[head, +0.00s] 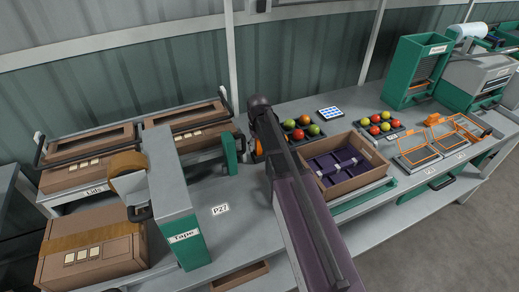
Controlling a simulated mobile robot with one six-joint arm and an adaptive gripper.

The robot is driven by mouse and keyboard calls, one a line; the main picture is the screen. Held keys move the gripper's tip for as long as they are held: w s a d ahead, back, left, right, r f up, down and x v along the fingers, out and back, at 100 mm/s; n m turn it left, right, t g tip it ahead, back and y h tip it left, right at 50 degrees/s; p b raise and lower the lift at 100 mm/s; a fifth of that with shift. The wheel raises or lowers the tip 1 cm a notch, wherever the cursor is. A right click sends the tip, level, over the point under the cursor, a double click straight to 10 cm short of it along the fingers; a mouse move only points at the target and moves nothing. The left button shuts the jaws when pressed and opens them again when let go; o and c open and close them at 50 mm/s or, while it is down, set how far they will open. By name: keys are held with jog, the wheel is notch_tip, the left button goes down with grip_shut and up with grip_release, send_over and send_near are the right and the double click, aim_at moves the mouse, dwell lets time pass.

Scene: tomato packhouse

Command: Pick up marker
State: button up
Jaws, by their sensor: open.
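I cannot make out a marker in the head view. My arm reaches up from the bottom through the middle of the picture and covers part of the bench (233,187). My gripper cannot be made out; the arm may hide it. A small green upright holder (230,155) with a dark part at its side stands just left of the arm. A bit of orange shows between it and the arm, too small to name.
A green tape dispenser (180,215) and brown boxes (95,245) stand at left. Right of my arm are a brown crate with purple inserts (373,181), tomatoes in dark trays (393,131), orange-framed panels (425,156) and green machines (415,70). Bare bench shows around the P27 label (220,209).

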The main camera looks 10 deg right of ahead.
grip_shut()
jog(key=shift+r, duration=0.2)
notch_tip(320, 180, up, 10)
jog(key=p, duration=1)
jog(key=shift+f, duration=0.2)
jog(key=shift+r, duration=0.2)
dwell(0.5)
jog(key=shift+r+p, duration=2.3)
jog(key=shift+p, duration=0.25)
jog(key=shift+f+b, duration=0.45)
jog(key=shift+s, duration=0.1)
